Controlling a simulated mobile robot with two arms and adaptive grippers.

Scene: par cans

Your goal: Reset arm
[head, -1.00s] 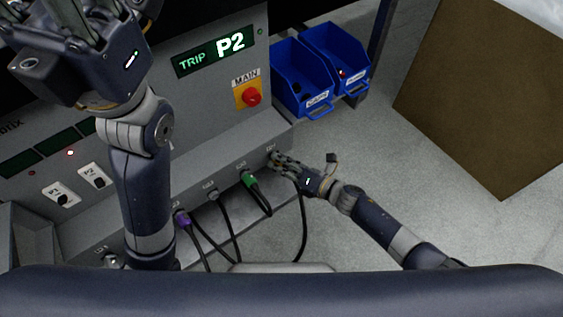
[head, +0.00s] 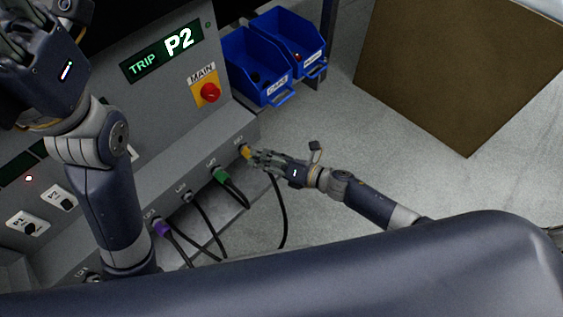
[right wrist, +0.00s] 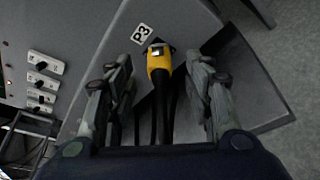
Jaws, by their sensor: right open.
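My right gripper (head: 256,160) is open at the right end of the panel's lower ledge. A yellow plug (head: 246,152) sits in the end socket just beyond its fingertips. In the right wrist view the yellow plug (right wrist: 159,62) stands between the two spread fingers (right wrist: 160,75), with a gap on each side, and its dark cable runs back between them. My left gripper (head: 35,45) is raised at the upper left, partly cut off by the picture edge, and its jaws cannot be judged.
A green plug (head: 221,177) and a purple plug (head: 160,228) sit in the same ledge, with black cables hanging. The grey panel has a lit display (head: 160,52) reading TRIP P2 and a red MAIN knob (head: 209,92). Blue bins (head: 258,70) and a brown board (head: 450,75) stand behind. Open floor lies right.

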